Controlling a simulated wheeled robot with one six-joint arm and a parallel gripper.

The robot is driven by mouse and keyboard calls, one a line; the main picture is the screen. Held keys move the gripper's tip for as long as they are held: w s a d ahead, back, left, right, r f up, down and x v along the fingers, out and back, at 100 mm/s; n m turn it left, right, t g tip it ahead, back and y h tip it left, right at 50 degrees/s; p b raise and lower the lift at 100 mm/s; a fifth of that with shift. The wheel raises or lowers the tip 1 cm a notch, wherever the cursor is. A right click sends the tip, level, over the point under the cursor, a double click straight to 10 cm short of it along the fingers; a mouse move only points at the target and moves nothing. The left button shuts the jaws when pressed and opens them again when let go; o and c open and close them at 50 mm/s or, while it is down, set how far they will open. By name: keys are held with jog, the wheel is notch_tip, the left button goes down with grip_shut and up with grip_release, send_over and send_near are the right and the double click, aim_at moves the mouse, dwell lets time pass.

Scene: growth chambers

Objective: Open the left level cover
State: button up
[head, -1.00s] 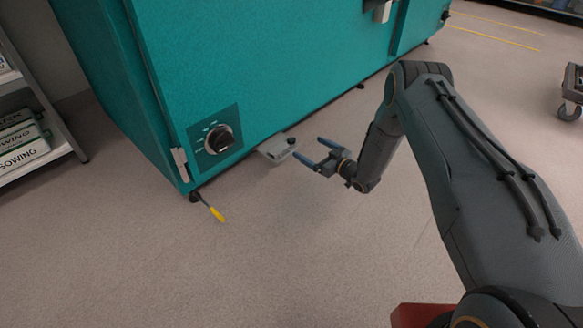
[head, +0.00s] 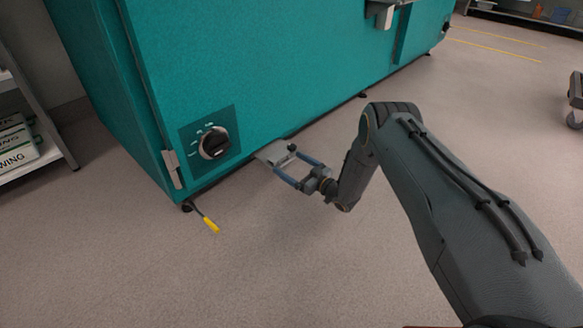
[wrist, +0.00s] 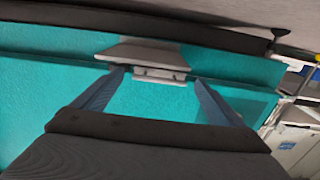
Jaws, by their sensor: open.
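A grey cover (head: 268,154) sticks out low at the foot of the teal chamber (head: 260,70), just above the floor. A small dark knob (head: 292,147) shows at its right end. My gripper (head: 291,166) is open and level with the cover, its fingertips close to the outer edge. In the wrist view the cover (wrist: 145,52) lies beyond the fingertips, its pale lip (wrist: 160,76) between the two fingers of my gripper (wrist: 160,80). I cannot tell whether the fingers touch it. Nothing is held.
A black rotary dial (head: 215,143) is on the chamber left of the cover. A yellow-handled tool (head: 210,224) is at the chamber's left front corner. A shelf (head: 45,150) stands at far left.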

jog(key=shift+a, duration=0.1)
jog(key=c, duration=1.5)
jog(key=shift+r, duration=0.15)
